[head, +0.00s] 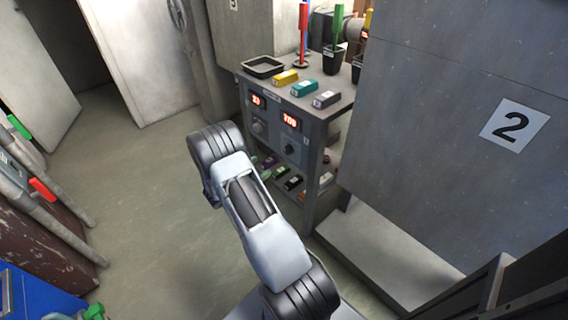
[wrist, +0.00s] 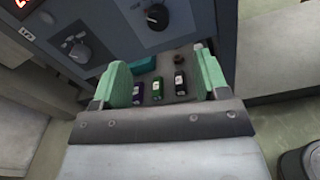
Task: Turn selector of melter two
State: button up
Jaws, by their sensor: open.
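A grey control panel on a stand shows two dark rotary selectors in the head view. The left selector (head: 259,127) sits under a red display (head: 257,101), and the right selector (head: 289,147) under another red display (head: 290,120) that seems to read 700.
A large grey cabinet with a number 2 plate (head: 514,125) stands right of the stand. The stand's top holds a black tray (head: 263,67) and yellow, teal and grey blocks. Several small blocks lie on the lower shelf. Open floor (head: 150,200) lies to the left.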

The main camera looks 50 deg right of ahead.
aim_at(286, 151)
jog(key=shift+n+t, duration=0.3)
jog(key=shift+n, duration=0.1)
jog(key=d+b, duration=0.1)
jog(key=d, duration=0.3)
jog(key=d+f, duration=0.1)
jog(key=d, duration=0.4)
jog(key=d+f+b, duration=0.1)
jog(key=d, duration=0.4)
jog(key=shift+w+b, duration=0.25)
jog(key=shift+b, duration=0.05)
jog(key=c, duration=0.9)
